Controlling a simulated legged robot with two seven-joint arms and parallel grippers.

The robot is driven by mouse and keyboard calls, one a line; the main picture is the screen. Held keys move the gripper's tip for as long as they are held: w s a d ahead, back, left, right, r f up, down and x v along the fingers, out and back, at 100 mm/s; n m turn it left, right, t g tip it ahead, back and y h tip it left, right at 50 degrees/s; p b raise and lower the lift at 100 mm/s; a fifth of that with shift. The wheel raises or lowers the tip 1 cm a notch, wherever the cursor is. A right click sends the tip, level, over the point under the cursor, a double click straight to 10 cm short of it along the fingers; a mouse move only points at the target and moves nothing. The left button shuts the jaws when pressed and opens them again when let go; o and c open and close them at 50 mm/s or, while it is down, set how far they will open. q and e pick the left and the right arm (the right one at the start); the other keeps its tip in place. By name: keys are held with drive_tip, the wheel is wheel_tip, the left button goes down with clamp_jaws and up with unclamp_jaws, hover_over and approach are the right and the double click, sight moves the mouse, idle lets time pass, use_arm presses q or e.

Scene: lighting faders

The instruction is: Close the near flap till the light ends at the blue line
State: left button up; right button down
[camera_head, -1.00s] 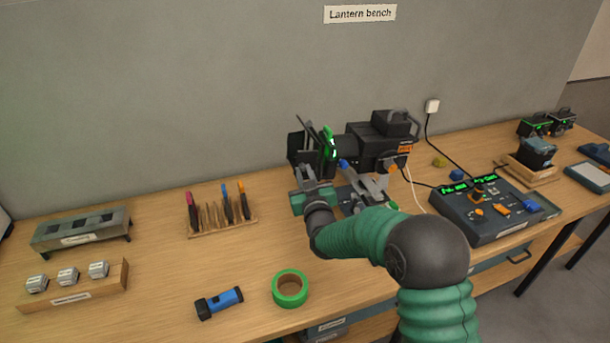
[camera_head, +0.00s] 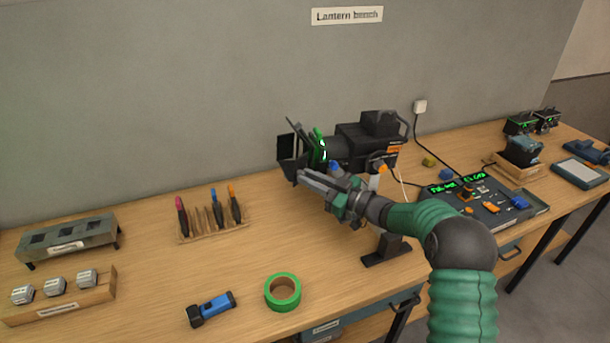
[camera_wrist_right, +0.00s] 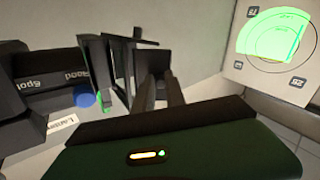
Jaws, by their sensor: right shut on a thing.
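The black lantern (camera_head: 368,138) stands on the bench with its dark flaps (camera_head: 290,160) at its left end and a green glow by them. The flaps also show in the wrist view (camera_wrist_right: 118,65), left of and at my fingers. My right gripper (camera_head: 304,179) reaches left along the lantern's near side, its fingertips at the near flap. It is shut on the near flap (camera_wrist_right: 152,62), partly hidden by the fingers. In the wrist view a white target (camera_wrist_right: 285,68) with rings carries a green light patch with a straight edge. My left gripper is out of view.
A control desk (camera_head: 485,205) with faders stands right of the lantern. Green tape (camera_head: 283,292), a blue torch (camera_head: 211,309) and a rack of coloured tools (camera_head: 212,226) are on the left. The bench between rack and tape is clear.

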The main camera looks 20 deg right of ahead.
drive_tip(key=shift+d+r+n+g+y, duration=0.35)
drive_tip(key=shift+d+n+g+y, duration=0.2)
drive_tip(key=shift+n+y, duration=0.4)
drive_tip(key=shift+r, duration=0.1)
drive_tip(key=c, duration=1.6)
unclamp_jaws()
drive_tip(key=shift+o, duration=1.2)
drive_tip(key=shift+s, duration=0.15)
drive_tip(key=shift+a, duration=0.1)
drive_tip(key=shift+f, duration=0.2)
